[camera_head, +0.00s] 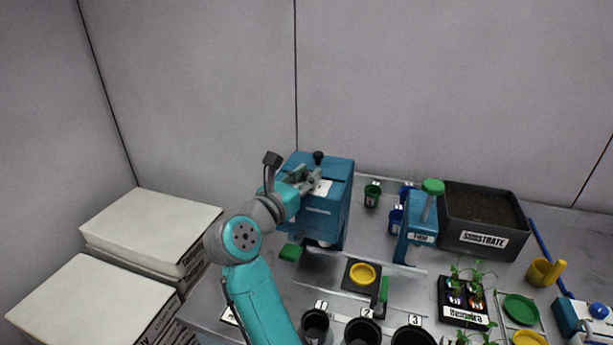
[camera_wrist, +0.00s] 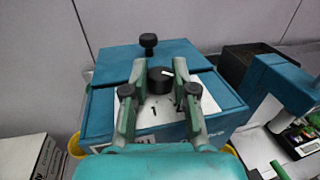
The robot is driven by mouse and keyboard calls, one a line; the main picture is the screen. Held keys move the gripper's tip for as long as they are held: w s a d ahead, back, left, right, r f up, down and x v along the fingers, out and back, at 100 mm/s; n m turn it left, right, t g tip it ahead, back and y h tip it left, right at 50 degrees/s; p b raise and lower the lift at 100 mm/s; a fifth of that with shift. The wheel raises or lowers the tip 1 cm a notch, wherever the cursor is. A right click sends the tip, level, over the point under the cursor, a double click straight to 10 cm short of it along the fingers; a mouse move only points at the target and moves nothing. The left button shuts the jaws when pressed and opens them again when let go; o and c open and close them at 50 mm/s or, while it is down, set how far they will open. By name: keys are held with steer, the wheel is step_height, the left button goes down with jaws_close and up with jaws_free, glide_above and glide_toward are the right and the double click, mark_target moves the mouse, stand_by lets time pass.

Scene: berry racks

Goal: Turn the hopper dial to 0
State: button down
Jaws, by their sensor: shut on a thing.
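The hopper (camera_head: 321,220) is a blue-teal box at the back middle of the bench; its top also shows in the wrist view (camera_wrist: 112,68). The hopper dial (camera_wrist: 155,84) is a round black knob with a white mark, on a white plate on the hopper's top. The white mark points to the upper right in the wrist view. A "1" is printed on the plate below the dial. My gripper (camera_wrist: 160,72) has one finger on each side of the dial and is shut on it. In the head view my gripper (camera_head: 304,179) covers the dial.
A second black knob (camera_wrist: 148,41) stands at the back of the hopper. A blue stand with a green knob (camera_head: 432,187) and a black substrate bin (camera_head: 516,208) are to the right. Black pots (camera_head: 363,331) line the front.

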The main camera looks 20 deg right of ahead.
steer(key=shift+w+a+m+g+h, duration=0.1)
steer(key=shift+w+m+g+h, duration=0.05)
steer(key=shift+m+g+h, duration=1.4)
steer(key=shift+g, duration=0.55)
steer(key=c, duration=0.9)
jaws_free()
steer(key=v, duration=1.2)
steer(key=shift+r, duration=0.2)
